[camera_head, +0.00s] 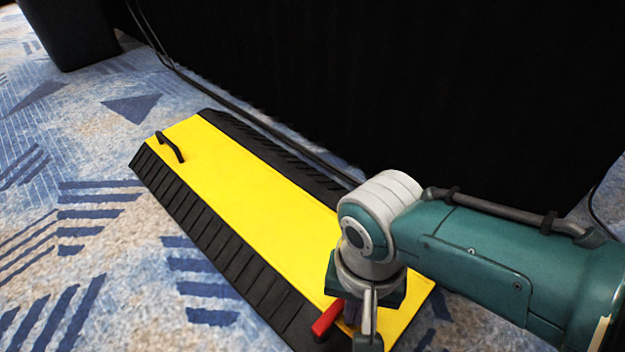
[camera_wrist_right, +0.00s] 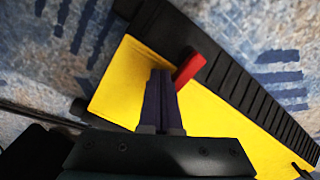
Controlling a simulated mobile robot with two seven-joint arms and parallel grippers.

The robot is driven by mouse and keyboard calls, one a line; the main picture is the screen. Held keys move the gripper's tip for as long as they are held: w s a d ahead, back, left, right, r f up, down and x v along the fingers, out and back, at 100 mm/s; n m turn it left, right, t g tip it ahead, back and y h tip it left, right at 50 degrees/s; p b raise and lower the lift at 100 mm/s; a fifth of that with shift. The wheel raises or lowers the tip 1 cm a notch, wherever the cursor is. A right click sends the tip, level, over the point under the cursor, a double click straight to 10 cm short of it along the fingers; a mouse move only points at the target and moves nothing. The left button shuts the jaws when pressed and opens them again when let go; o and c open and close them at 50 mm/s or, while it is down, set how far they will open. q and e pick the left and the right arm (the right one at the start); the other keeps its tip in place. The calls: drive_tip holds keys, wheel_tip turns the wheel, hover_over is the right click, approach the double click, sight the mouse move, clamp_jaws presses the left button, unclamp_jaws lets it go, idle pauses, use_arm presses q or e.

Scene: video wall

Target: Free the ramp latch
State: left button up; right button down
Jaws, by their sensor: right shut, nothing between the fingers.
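The cable ramp has a yellow lid (camera_head: 245,185) between black ribbed sides and lies on the carpet. A red latch (camera_head: 328,317) sits at the ramp's near end, by the edge of the yellow lid. In the right wrist view the red latch (camera_wrist_right: 188,68) stands just right of my fingertips and sticks out over the black side. My right gripper (camera_head: 352,314) is shut and empty, low over the near end, beside the latch. Its fingers (camera_wrist_right: 160,75) point at the lid; I cannot tell whether they touch the latch. My left gripper is not in view.
A black handle (camera_head: 171,147) is on the far end of the lid. A black curtain (camera_head: 400,80) hangs along the ramp's back side, with dark cables (camera_head: 262,122) on the floor before it. Open patterned carpet (camera_head: 110,250) lies to the left.

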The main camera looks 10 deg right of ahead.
drive_tip(key=shift+w, duration=0.1)
drive_tip(key=shift+w+a, duration=0.1)
drive_tip(key=shift+w, duration=0.35)
idle(0.4)
drive_tip(key=shift+w, duration=0.35)
drive_tip(key=shift+w+a, duration=0.25)
drive_tip(key=shift+w, duration=0.05)
drive_tip(key=shift+s+r, duration=0.1)
drive_tip(key=shift+r, duration=0.05)
